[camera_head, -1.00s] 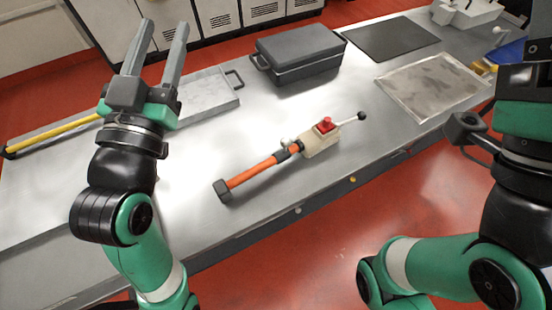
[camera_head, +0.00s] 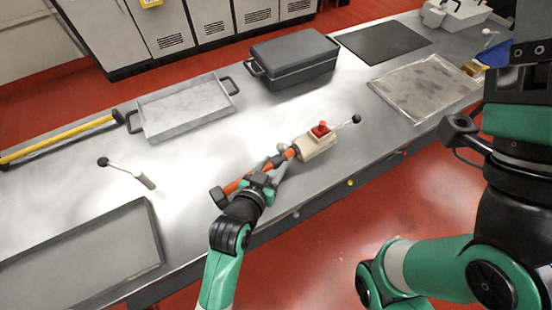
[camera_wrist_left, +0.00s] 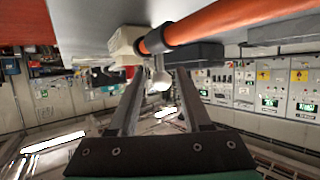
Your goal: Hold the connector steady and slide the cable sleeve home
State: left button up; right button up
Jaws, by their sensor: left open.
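The connector (camera_head: 318,144) is a beige block with a red top, and a black-knobbed rod sticks out on its far side. An orange cable (camera_head: 232,187) runs from it to a dark end block (camera_head: 218,197), with a dark collar near the connector. My left gripper (camera_head: 279,164) is by the cable, partly covering it in the head view. In the left wrist view, its fingers (camera_wrist_left: 161,70) are apart, pointing at the cable (camera_wrist_left: 215,22) and dark collar (camera_wrist_left: 153,41). A pale ball (camera_wrist_left: 160,82) shows between them. My right gripper is out of frame.
A metal tray (camera_head: 185,132), a dark case (camera_head: 293,75) and a flat plate (camera_head: 382,85) lie farther back.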

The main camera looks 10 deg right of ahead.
aim_at(281, 154)
pick_arm(q)
jog(key=shift+x, duration=3.35)
jog(key=shift+r, duration=0.1)
grip_shut()
